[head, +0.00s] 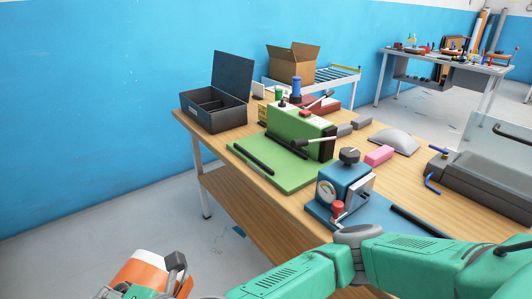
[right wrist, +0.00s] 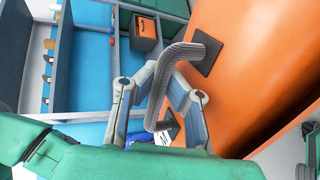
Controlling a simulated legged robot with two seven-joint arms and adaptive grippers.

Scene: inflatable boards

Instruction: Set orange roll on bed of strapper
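The orange roll (head: 143,272), with a white band and a dark grey handle, is at the lower left of the head view, cut off by the bottom edge. In the right wrist view the roll (right wrist: 255,70) fills the right side. My right gripper (right wrist: 164,76) has its fingers on both sides of the roll's handle and appears closed on it. A white-framed bed with dark rollers (head: 341,76), which looks like the strapper's, stands behind the workbench. My left gripper cannot be made out.
A wooden workbench (head: 237,203) carries a green machine (head: 292,133), a blue gauge device (head: 340,190) and an open black case (head: 215,110). A cardboard box (head: 292,65) sits on the roller bed. Floor is clear left of the bench. Blue shelving (right wrist: 85,65) is near my right wrist.

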